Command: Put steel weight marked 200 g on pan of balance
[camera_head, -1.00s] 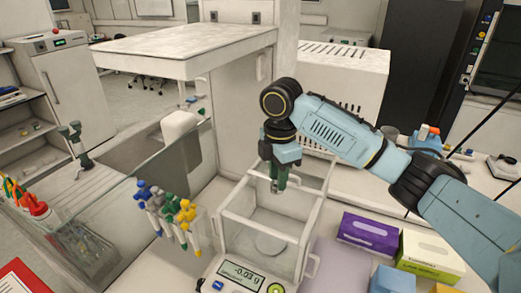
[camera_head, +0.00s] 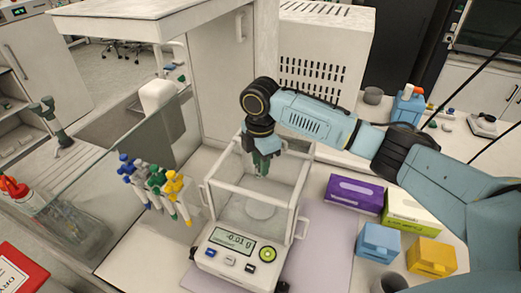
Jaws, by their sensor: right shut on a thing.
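The balance (camera_head: 234,250) stands on the bench with a glass draft shield and a display that appears to read about -0.03 g. Its round pan (camera_head: 261,208) shows through the glass, with nothing seen on it. My right gripper (camera_head: 262,172) points down at the open top of the shield, above and behind the pan. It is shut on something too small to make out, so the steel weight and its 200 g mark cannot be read. My left gripper is not in view.
Pipettes (camera_head: 152,185) hang left of the balance beside a glass panel. A purple box (camera_head: 354,192), a green and white box (camera_head: 410,211), a blue box (camera_head: 378,242) and a yellow box (camera_head: 431,257) stand to the right. The shield's frame (camera_head: 250,195) surrounds the pan.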

